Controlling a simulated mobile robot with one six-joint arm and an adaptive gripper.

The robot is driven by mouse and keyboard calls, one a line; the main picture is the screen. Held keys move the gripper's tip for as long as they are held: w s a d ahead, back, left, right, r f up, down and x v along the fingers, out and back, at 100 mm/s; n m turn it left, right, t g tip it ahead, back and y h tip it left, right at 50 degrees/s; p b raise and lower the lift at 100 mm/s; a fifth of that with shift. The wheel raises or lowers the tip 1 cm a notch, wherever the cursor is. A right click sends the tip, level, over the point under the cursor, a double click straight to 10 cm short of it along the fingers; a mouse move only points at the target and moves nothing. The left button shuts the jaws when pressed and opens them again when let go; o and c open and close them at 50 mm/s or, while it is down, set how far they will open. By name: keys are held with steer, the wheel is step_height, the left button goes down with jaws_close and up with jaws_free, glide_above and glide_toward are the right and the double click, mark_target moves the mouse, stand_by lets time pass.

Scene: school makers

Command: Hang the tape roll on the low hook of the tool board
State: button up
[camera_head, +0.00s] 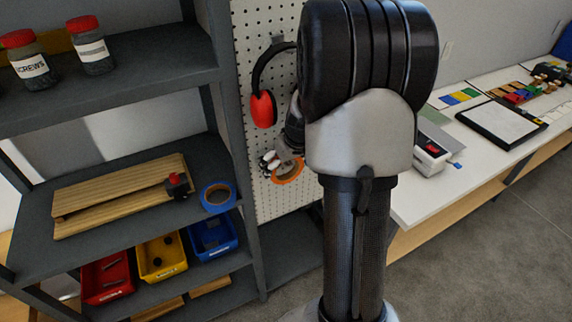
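The white perforated tool board (255,30) stands behind my arm. An orange ring that looks like a tape roll (288,181) is in front of its lower part. My gripper (270,163) is right at this ring, overlapping its upper left side. I cannot tell whether the fingers are shut on the ring, or whether the ring touches a hook. The low hook cannot be made out. A blue roll (218,207) lies flat on the middle shelf at its right end. My arm hides the right part of the board.
Black and red earmuffs (263,108) hang on the board above my gripper. The grey shelf unit (100,235) at left holds jars, a wooden board (120,192) and red, yellow and blue bins (160,256). A white worktable (420,205) with items stands at right.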

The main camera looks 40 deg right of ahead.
steer(key=shift+r, duration=0.1)
stand_by(0.3)
steer(key=v, duration=1.2)
